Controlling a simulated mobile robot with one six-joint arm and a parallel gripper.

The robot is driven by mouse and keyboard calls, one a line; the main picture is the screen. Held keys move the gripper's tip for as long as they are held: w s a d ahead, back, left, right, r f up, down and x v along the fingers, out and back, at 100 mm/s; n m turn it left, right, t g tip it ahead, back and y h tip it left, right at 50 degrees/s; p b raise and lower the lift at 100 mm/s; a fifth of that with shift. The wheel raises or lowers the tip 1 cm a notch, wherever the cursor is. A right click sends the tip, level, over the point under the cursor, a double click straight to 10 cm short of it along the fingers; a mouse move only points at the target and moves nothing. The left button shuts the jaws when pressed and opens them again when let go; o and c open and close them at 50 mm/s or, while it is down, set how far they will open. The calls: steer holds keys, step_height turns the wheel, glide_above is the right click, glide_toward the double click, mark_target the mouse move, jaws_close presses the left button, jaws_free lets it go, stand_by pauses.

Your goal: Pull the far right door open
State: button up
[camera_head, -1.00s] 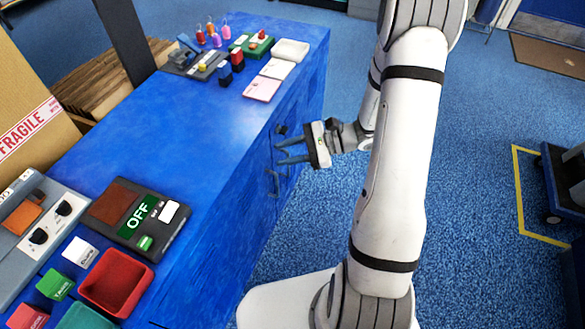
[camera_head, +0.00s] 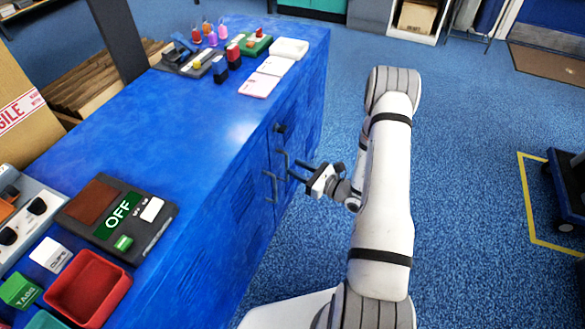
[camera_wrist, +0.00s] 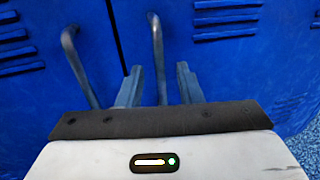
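The blue cabinet's far right door (camera_head: 298,128) is closed and flush with the front. Its bar handle (camera_head: 283,158) shows in the head view, and in the wrist view the handle (camera_wrist: 157,50) runs down between my fingers. The neighbouring door (camera_wrist: 40,85) is also closed; its handle (camera_wrist: 76,62) lies left of my fingers. My gripper (camera_head: 298,171) points at the cabinet front. In the wrist view my gripper (camera_wrist: 160,82) is open, with a finger on each side of the right handle and gaps visible. Whether either finger touches the bar is unclear.
The blue counter top (camera_head: 190,120) carries a control box (camera_head: 118,218), a red tray (camera_head: 88,288) and small items at the far end. A black knob (camera_head: 280,128) sits on the front above the handles.

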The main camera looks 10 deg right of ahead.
steer(key=shift+x, duration=1.15)
jaws_close()
